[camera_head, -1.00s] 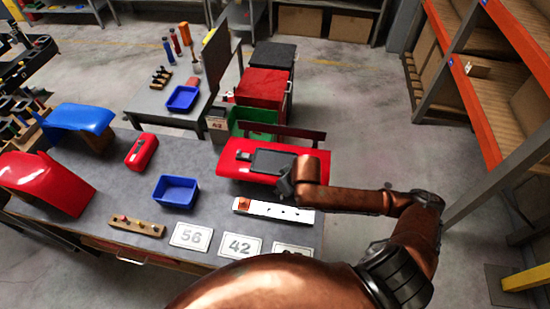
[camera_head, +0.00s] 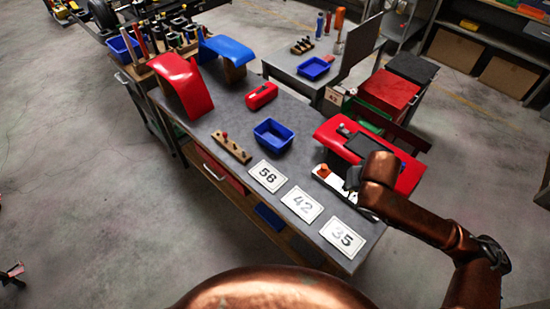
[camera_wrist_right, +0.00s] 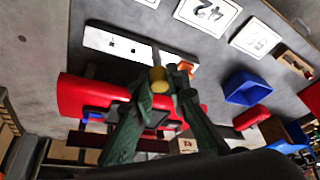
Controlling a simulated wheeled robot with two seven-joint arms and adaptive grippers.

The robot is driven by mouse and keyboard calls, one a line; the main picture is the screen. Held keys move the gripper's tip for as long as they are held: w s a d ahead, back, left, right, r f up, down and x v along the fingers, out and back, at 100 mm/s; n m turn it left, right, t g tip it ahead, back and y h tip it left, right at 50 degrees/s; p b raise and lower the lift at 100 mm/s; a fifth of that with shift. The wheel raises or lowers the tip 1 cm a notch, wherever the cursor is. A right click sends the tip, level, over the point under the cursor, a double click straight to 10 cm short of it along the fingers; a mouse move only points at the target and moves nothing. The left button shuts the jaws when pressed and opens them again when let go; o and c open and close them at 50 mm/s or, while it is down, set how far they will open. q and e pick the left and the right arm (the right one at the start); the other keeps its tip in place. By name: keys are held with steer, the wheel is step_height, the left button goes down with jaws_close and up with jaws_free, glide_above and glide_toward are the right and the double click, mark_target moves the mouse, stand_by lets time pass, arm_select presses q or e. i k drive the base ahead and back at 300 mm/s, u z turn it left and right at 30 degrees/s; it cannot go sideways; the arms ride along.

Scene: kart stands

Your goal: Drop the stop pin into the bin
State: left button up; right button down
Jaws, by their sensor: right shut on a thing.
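My right gripper (camera_wrist_right: 160,95) is shut on a small brass-coloured pin (camera_wrist_right: 158,78), likely the stop pin. In the head view the right gripper (camera_head: 353,180) is over the white strip (camera_head: 330,182) at the front of the red panel; the pin is hidden there. A blue bin (camera_head: 264,139) stands open on the grey bench, left of this gripper. It also shows in the right wrist view (camera_wrist_right: 246,88), apart from the gripper. A second blue bin (camera_head: 313,68) is on the back table. My left gripper is not in view.
A red panel (camera_head: 402,182) with a dark tablet-like part lies beside the gripper. An orange piece (camera_head: 324,170) sits on the strip. Cards 56 (camera_head: 268,176), 42 (camera_head: 302,205) and 35 (camera_head: 342,237) lie in front. A wooden peg block (camera_head: 232,149) is left of the bin.

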mark_target(277, 142)
steer(key=z, duration=0.1)
steer(key=k, duration=0.45)
steer(key=u, duration=1.35)
steer(key=i, duration=2.05)
steer(key=z, duration=1.1)
steer(key=i, duration=0.55)
steer(key=z, duration=0.45)
